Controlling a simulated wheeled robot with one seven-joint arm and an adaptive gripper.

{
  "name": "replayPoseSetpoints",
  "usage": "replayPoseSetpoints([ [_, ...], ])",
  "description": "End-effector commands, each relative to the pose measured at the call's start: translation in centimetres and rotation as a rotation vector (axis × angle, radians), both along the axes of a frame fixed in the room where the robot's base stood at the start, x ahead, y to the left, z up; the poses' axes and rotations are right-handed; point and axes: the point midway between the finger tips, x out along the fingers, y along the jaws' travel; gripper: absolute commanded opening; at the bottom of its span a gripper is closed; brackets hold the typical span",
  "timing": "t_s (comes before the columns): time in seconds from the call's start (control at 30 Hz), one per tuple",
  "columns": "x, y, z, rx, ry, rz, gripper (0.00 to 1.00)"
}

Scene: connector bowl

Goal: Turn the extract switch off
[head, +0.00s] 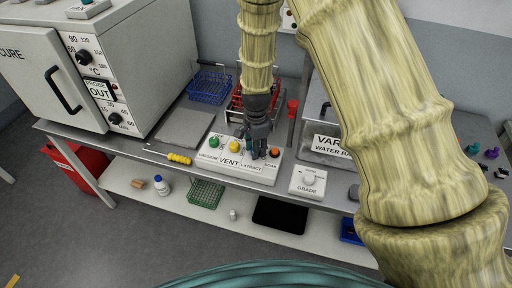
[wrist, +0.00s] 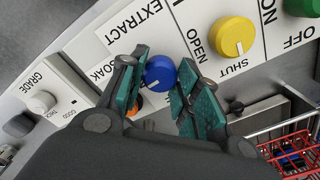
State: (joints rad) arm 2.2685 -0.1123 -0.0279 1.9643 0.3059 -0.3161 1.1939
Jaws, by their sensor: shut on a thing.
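The extract switch is a round blue knob (wrist: 160,71) beside the EXTRACT label on a white control panel (head: 212,164). My gripper (wrist: 163,79) is shut on the blue knob, with a teal-padded finger on each side of it in the wrist view. A small pale mark shows on the knob's lower part; its exact setting is hard to read. In the head view my gripper (head: 259,153) reaches down to the panel's right part and hides the blue knob.
On the panel are a yellow OPEN/SHUT knob (wrist: 232,37), a green knob (head: 213,142) and an orange knob (head: 274,153). A GRADE box (head: 307,182) stands to the right. Behind are a red wire rack (head: 236,103) and a water bath (head: 325,146). A yellow-handled tool (head: 179,158) lies left.

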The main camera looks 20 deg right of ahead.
Motion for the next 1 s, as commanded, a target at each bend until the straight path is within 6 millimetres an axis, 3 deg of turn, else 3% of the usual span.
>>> replayPoseSetpoints([
  [1.0,0.01,-0.04,-0.02,0.000,0.000,0.909,0.08],
])
